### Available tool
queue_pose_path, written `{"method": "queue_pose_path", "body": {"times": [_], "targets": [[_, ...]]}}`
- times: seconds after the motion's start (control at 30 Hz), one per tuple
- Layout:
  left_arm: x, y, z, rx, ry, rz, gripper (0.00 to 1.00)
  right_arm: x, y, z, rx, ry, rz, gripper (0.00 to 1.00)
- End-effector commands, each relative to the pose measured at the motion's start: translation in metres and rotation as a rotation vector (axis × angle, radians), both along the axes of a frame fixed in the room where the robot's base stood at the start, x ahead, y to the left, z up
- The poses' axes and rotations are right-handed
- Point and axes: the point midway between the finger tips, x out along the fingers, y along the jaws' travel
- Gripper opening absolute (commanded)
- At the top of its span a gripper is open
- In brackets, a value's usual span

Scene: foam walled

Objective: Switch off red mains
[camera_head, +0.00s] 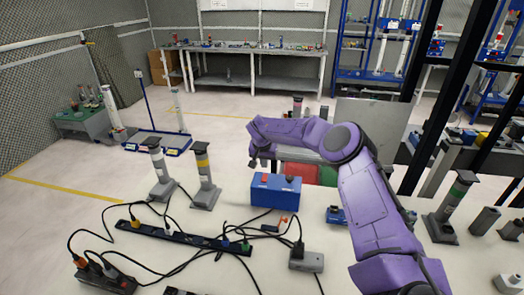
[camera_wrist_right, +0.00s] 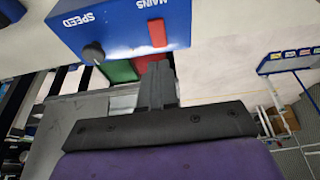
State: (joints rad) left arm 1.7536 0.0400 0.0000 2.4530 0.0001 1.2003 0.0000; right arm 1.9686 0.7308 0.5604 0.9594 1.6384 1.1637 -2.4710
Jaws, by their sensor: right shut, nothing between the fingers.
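A blue control box (camera_head: 275,192) stands on the white table in the middle of the head view. It carries a red switch (camera_head: 264,179) and a dark knob. In the right wrist view the box (camera_wrist_right: 120,18) appears upside down, with the red switch (camera_wrist_right: 157,33) by the word MAINS and the black knob (camera_wrist_right: 94,54) by SPEED. My right gripper (camera_wrist_right: 157,68) is shut and empty, its tips pointing toward the red switch. In the head view my right gripper (camera_head: 254,162) is above and left of the box. I cannot tell the switch's position. My left gripper is not in view.
A black power strip (camera_head: 180,238) with tangled cables lies left of the box. Two grey posts (camera_head: 204,180) stand behind it. A grey adapter (camera_head: 306,259) sits in front. Red and green bins (camera_head: 300,172) are behind the box.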

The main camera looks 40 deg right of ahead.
Motion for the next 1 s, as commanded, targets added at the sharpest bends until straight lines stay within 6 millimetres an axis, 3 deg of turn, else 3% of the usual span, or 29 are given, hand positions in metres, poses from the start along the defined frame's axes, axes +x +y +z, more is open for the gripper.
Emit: {"method": "queue_pose_path", "body": {"times": [0.03, 0.1, 0.4, 1.0], "targets": [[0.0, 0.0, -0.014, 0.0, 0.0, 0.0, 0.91, -0.003, 0.006, 0.007, 0.003, -0.007, 0.005, 0.0], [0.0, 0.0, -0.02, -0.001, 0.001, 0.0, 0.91, -0.009, 0.013, 0.021, 0.003, -0.008, 0.003, 0.0], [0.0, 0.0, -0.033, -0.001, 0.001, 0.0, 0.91, -0.027, 0.033, 0.068, 0.0, -0.004, 0.0, 0.0], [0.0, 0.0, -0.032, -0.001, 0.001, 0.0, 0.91, -0.029, 0.037, 0.075, 0.0, -0.002, 0.001, 0.0]]}}
